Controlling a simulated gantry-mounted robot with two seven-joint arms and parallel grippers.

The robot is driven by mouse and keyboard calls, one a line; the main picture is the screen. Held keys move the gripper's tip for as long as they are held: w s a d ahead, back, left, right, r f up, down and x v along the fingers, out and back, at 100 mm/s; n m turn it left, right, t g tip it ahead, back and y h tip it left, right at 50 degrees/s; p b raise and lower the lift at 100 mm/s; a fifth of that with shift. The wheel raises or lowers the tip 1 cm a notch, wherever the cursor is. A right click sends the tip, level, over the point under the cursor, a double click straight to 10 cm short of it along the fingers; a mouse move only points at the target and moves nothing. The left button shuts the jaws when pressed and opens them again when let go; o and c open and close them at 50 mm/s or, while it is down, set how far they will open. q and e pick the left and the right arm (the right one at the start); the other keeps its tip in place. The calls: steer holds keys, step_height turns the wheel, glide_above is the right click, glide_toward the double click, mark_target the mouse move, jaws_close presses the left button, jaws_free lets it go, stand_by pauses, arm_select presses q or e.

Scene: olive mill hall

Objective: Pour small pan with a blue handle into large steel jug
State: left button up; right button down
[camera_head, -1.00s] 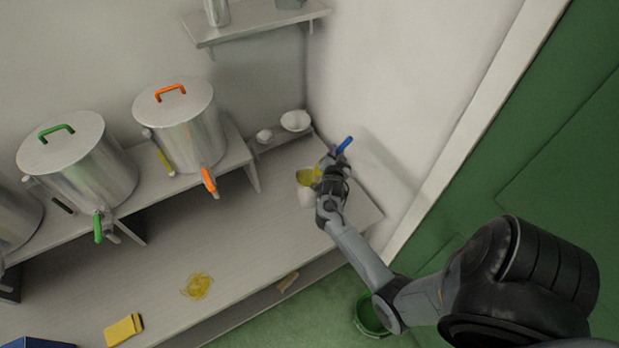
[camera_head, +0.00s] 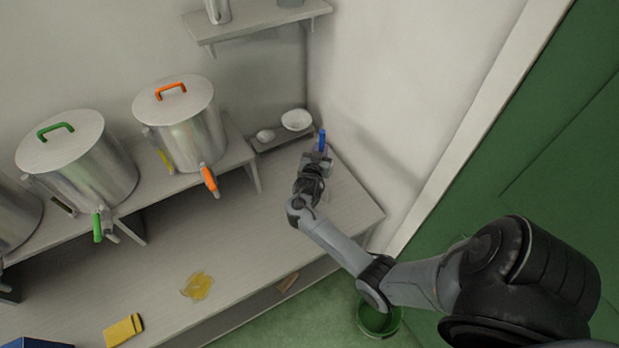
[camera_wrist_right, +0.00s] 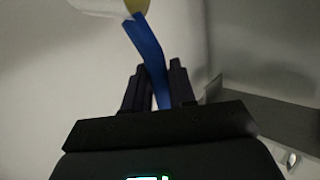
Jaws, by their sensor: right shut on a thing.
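My right gripper (camera_head: 317,160) is above the right end of the bench in the head view. It is shut on the blue handle (camera_head: 322,138) of the small pan, which sticks up past the fingers. In the right wrist view the handle (camera_wrist_right: 148,50) runs up between the two fingers to the pan (camera_wrist_right: 98,5). Only part of the pan shows at the top edge, with yellow beside the handle's end. I cannot make out the large steel jug now; my gripper and arm cover that area. My left gripper is not in view.
Steel drums with a green-handled lid (camera_head: 60,140) and an orange-handled lid (camera_head: 174,95) stand on a raised shelf at left. A yellow puddle (camera_head: 199,287) and a yellow sponge (camera_head: 124,330) lie on the bench.

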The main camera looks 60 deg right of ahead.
steer(key=w+a+f+n+h+b, duration=0.1)
steer(key=w+a+f+n+b, duration=0.2)
steer(key=w+n+b, duration=0.3)
steer(key=s+d+r+m+p, duration=0.1)
steer(key=s+m+p, duration=0.1)
steer(key=s+d+r+m+p, duration=0.1)
steer(key=s+m+p, duration=0.1)
steer(key=s+d+r+m+y+p, duration=0.1)
steer(key=s+m+p, duration=0.1)
steer(key=shift+s+d, duration=0.2)
steer(key=shift+s, duration=0.2)
arm_select(q)
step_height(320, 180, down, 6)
steer(key=b, duration=0.6)
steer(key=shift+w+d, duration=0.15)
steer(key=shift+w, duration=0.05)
arm_select(e)
steer(key=s+d+f+m+t+y, duration=0.1)
steer(key=s+d+f+m+t, duration=0.1)
steer(key=s+f+m, duration=0.3)
steer(key=s+d+f+m+t+y, duration=0.1)
steer(key=s+d+f+m+t, duration=0.1)
steer(key=s+d+f+m, duration=0.3)
steer(key=shift+s+d+f+m+y, duration=0.3)
steer(key=shift+s+f+m, duration=0.3)
steer(key=shift+s, duration=1.8)
